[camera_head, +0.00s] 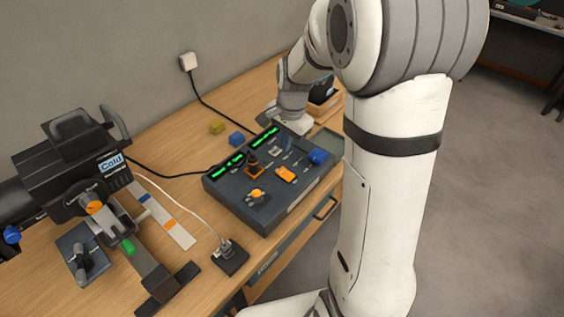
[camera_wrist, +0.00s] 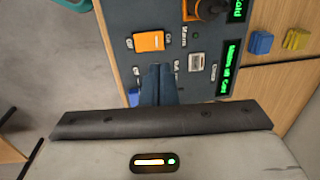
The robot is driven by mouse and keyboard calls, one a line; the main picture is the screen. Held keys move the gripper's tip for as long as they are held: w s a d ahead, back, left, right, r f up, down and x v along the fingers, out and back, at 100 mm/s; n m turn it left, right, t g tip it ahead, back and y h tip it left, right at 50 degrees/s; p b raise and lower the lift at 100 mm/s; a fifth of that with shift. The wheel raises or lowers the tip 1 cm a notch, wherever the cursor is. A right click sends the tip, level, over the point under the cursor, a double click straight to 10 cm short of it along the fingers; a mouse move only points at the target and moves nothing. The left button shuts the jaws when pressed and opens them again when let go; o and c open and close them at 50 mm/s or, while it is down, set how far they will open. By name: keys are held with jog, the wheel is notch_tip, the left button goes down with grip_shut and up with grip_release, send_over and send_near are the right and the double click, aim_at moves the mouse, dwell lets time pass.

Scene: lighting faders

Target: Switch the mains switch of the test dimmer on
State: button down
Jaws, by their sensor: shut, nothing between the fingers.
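The test dimmer (camera_head: 240,203) is a dark blue-grey console on the wooden bench, with lit green displays. Its orange mains switch (camera_head: 286,174) sits on the top panel. In the wrist view the orange switch (camera_wrist: 148,41) lies just beyond my fingertips, with small "On" and "Off" lettering beside it and "Mains" along one side. A green display (camera_wrist: 230,68) there seems to read "Mains off Cold". My gripper (camera_wrist: 157,70) is shut and empty over the panel. In the head view it hangs over the console's far right part, its fingers small and hard to make out.
Blue (camera_head: 237,139) and yellow (camera_head: 217,127) blocks lie behind the console. A black lamp marked "Cold" (camera_head: 75,160) and a small socket box (camera_head: 229,256) stand left, with cables.

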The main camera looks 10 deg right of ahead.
aim_at(281, 171)
jog(key=f, duration=0.3)
jog(key=f+p, duration=0.1)
jog(key=f, duration=0.2)
jog(key=w+f, duration=0.1)
jog(key=f, duration=0.2)
jog(key=shift+a+f+p, duration=0.2)
jog(key=shift+a+p, duration=0.15)
jog(key=shift+f, duration=0.15)
jog(key=shift+f+b, duration=0.45)
jog(key=shift+b, duration=0.05)
jog(key=shift+r, duration=0.25)
jog(key=shift+s+d+r, duration=0.3)
jog(key=shift+s+d, duration=0.1)
jog(key=shift+s, duration=0.15)
